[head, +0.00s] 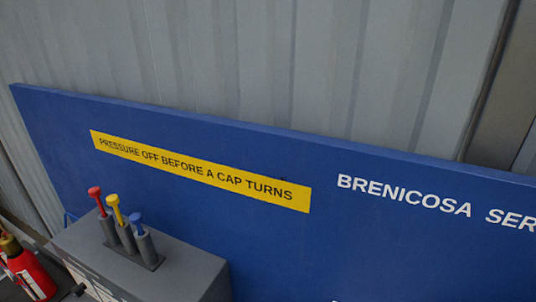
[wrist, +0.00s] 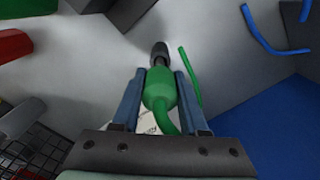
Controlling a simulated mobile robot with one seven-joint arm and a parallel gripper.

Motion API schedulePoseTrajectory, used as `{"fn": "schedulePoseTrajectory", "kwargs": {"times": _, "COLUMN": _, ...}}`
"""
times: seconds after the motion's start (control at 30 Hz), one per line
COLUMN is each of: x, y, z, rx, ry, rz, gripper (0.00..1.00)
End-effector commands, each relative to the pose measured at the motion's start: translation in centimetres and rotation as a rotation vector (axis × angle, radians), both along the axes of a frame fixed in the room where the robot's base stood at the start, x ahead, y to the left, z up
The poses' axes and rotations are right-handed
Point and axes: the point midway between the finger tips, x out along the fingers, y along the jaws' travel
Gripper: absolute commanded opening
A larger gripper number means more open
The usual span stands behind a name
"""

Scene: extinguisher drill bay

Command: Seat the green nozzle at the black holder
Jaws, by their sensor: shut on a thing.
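In the wrist view my gripper (wrist: 160,76) is shut on the green nozzle (wrist: 160,90), which lies between its two blue-grey fingers. A green tail bends down from the nozzle toward the gripper's base. A dark, rounded piece (wrist: 160,50) shows just beyond the nozzle's far end, in line with it. I cannot tell whether this is the nozzle's own tip or the black holder, nor whether there is a gap. Neither my gripper nor the green nozzle shows in the head view.
A thin green strip (wrist: 190,75) stands right of the nozzle, and a bent blue strip (wrist: 268,38) farther right. In the head view, a grey cabinet (head: 190,280) bears red, yellow and blue-topped pieces in grey sleeves. A red extinguisher (head: 35,277) is at lower left.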

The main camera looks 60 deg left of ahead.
Motion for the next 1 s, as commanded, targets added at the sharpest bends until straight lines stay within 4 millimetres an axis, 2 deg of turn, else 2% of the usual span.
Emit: {"fn": "schedulePoseTrajectory", "kwargs": {"times": 1.0, "x": 0.0, "y": 0.0, "z": -4.8, "rx": 0.0, "ry": 0.0, "rz": 0.0, "gripper": 0.0}}
